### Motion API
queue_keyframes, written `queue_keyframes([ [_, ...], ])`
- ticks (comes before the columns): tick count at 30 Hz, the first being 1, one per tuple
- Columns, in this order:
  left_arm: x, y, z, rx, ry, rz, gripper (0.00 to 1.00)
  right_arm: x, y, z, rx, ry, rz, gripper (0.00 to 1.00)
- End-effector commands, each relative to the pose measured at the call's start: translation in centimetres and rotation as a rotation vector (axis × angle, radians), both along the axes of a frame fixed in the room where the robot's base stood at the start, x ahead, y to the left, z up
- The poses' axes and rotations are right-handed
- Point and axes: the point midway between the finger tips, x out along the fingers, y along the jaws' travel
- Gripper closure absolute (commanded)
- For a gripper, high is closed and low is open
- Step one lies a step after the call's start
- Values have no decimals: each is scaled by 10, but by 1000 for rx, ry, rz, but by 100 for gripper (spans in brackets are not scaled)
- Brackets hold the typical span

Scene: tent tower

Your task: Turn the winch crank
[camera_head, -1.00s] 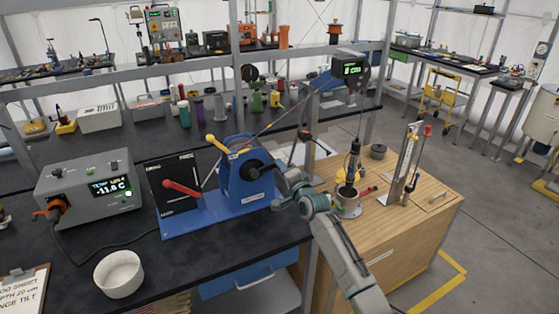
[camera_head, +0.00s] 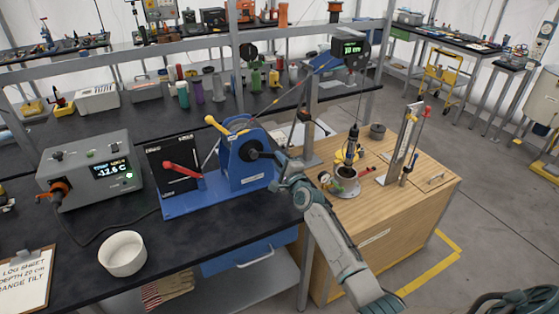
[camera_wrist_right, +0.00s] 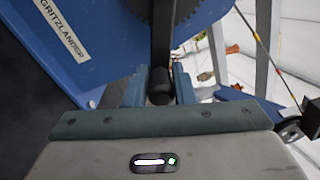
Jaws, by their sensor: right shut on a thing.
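The blue winch (camera_head: 247,172) stands on a blue base plate on the dark bench, with a black hub (camera_head: 252,149) on its right side. My right gripper (camera_head: 279,161) reaches the crank from the right, its fingers partly hidden by my own wrist in the head view. In the right wrist view, a dark crank handle (camera_wrist_right: 160,86) sits between the two blue-grey fingers (camera_wrist_right: 159,90), and the gripper is shut on it. The dark crank arm (camera_wrist_right: 161,35) runs up from the handle beside the blue winch side. My left gripper is not in view.
A panel with a red lever (camera_head: 182,171) stands left of the winch, beside a grey meter box (camera_head: 92,170). A white bowl (camera_head: 122,253) stands at the bench front. A wooden cabinet (camera_head: 385,225) with a probe and stands is to the right.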

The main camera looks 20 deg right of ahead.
Motion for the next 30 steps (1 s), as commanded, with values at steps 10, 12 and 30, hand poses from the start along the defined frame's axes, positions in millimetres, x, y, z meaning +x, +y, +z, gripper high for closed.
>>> queue_keyframes([
  [10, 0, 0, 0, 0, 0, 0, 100, -1, 0, -4, -1, 5, -1, 100],
  [12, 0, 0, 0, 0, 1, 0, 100, -1, 0, -4, -1, 5, -1, 67],
  [30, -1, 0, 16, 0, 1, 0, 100, -30, -1, 0, -3, 4, 0, 57],
])
